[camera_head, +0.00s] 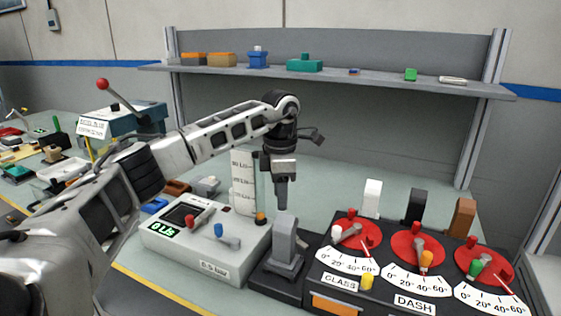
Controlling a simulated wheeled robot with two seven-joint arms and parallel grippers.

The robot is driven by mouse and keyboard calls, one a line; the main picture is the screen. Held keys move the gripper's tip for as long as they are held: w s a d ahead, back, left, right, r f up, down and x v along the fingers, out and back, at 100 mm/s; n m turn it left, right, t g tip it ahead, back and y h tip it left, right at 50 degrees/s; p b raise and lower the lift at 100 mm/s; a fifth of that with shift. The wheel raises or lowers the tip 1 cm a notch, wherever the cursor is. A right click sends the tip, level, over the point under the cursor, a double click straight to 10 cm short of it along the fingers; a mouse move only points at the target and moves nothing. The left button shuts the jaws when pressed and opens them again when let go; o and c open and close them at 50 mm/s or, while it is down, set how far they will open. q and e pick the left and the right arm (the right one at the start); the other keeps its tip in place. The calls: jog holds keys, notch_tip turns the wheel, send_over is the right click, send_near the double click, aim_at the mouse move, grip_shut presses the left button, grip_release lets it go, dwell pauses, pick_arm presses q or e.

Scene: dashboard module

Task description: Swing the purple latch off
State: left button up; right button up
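I cannot make out a purple latch anywhere in the head view. My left gripper (282,196) points straight down above a grey upright block (285,238) on a dark base. Its fingers show as one narrow dark shape, so I cannot tell whether they are apart or together. Nothing held shows in it. The dashboard module (330,283) stands to the right of that block, with red dials, white degree scales and labels reading GLASS and DASH. My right gripper is not in view.
A white box (205,258) with a display and red and blue levers stands left of the block. White, black and brown blocks stand behind the dials. A shelf (330,75) with small coloured items runs along the back. A red-knobbed lever (103,85) is at left.

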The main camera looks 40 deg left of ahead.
pick_arm(q)
notch_tip(320, 180, up, 10)
jog(key=shift+b, duration=0.3)
